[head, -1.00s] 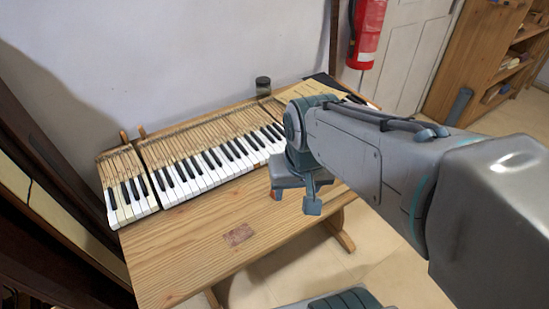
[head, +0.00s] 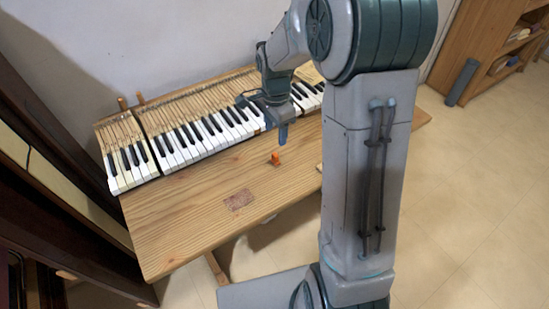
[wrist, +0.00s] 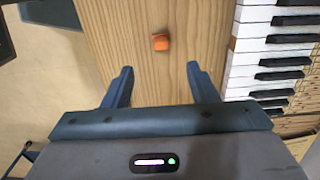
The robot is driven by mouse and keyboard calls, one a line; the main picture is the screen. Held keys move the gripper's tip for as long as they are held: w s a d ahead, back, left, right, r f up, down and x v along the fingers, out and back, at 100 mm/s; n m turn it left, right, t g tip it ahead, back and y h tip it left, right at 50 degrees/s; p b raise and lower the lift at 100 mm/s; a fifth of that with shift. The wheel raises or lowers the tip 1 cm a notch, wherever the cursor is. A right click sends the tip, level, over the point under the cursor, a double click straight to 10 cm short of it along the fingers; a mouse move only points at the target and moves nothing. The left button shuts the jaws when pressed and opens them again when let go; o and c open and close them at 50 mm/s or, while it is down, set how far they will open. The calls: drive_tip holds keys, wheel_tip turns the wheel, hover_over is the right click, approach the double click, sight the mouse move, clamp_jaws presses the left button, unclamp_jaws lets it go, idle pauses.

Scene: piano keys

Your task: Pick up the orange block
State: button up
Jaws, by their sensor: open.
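A small orange block (head: 275,158) stands on the wooden table (head: 190,215), in front of the piano keys. It also shows in the wrist view (wrist: 160,42), ahead of and between my two fingers, with bare wood around it. My gripper (head: 281,137) is above the table, just behind and right of the block in the head view. In the wrist view my gripper (wrist: 160,82) has its fingers wide apart with nothing between them. It does not touch the block.
A row of piano keys (head: 205,140) lies along the back of the table, close to my gripper; in the wrist view the keys (wrist: 270,50) are at the right. A reddish-brown patch (head: 239,200) lies on the table's front part. The wood left of the block is clear.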

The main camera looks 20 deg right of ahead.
sight(275, 154)
wheel_tip(275, 154, down, 11)
drive_tip(key=shift+w+f+p, duration=0.1)
drive_tip(key=shift+f+p, duration=0.05)
drive_tip(key=shift+p, duration=0.25)
drive_tip(key=c, duration=1)
